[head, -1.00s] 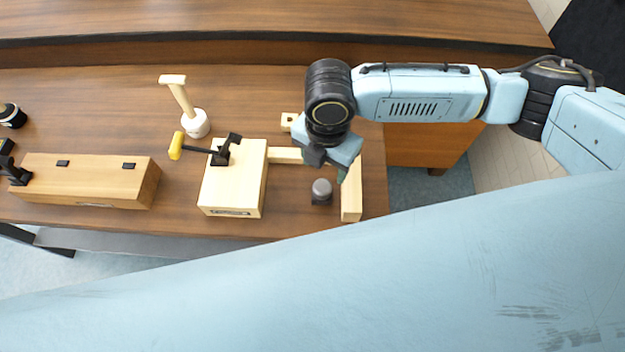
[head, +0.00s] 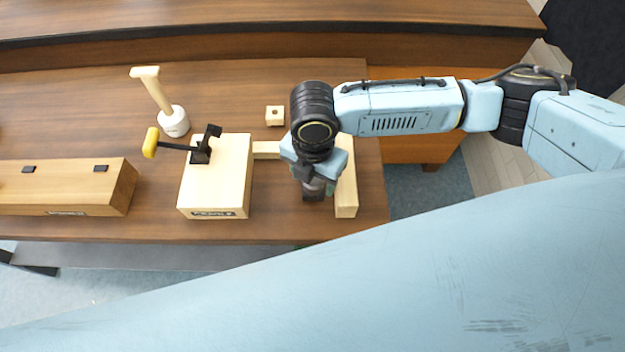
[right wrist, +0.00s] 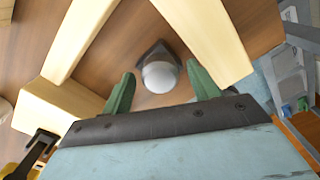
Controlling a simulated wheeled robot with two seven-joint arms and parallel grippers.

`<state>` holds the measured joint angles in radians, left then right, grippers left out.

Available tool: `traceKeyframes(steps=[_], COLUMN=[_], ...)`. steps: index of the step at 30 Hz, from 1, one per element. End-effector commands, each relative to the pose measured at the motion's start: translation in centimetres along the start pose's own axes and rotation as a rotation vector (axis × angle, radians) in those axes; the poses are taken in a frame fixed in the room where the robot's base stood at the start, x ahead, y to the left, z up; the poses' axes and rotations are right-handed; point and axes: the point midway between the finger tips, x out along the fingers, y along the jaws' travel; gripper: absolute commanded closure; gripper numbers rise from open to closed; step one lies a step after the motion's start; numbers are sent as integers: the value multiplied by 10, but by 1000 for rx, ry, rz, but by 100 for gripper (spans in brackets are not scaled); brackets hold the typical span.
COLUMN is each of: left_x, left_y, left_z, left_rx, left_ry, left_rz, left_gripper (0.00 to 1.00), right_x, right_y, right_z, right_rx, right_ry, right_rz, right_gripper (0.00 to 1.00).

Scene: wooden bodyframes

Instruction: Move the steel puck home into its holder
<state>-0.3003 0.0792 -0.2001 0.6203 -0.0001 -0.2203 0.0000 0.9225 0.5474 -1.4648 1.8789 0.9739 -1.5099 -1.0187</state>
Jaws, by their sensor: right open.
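The steel puck (right wrist: 159,77) is a grey, rounded piece with a pale top. It sits at a dark square base (right wrist: 152,50), and I cannot tell whether it is in it or on it. In the head view the puck (head: 314,188) is mostly hidden under my right gripper (head: 311,174). In the right wrist view my right gripper (right wrist: 161,88) is open, with one green finger on each side of the puck and no clear contact. I cannot tell which piece is the holder. My left gripper is not in view.
A pale wooden bar (head: 346,190) stands close right of the puck. A pale wooden block (head: 217,180) with a yellow-handled clamp (head: 151,142) is to the left. The table's front edge is near.

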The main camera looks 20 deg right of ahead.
Motion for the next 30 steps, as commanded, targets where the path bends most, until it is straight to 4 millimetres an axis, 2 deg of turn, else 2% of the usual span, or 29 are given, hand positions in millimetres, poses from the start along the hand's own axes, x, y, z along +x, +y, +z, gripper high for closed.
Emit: traceKeyframes(steps=[4,15,30], left_x=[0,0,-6], left_y=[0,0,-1], left_z=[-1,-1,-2], left_rx=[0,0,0], left_ry=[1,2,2], left_rz=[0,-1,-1], left_gripper=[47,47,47], right_x=[0,-1,-5], right_y=[0,0,0], right_z=[0,0,0], right_rx=[0,0,0], right_ry=[0,0,1], right_rz=[0,2,2], right_gripper=[41,88,88])
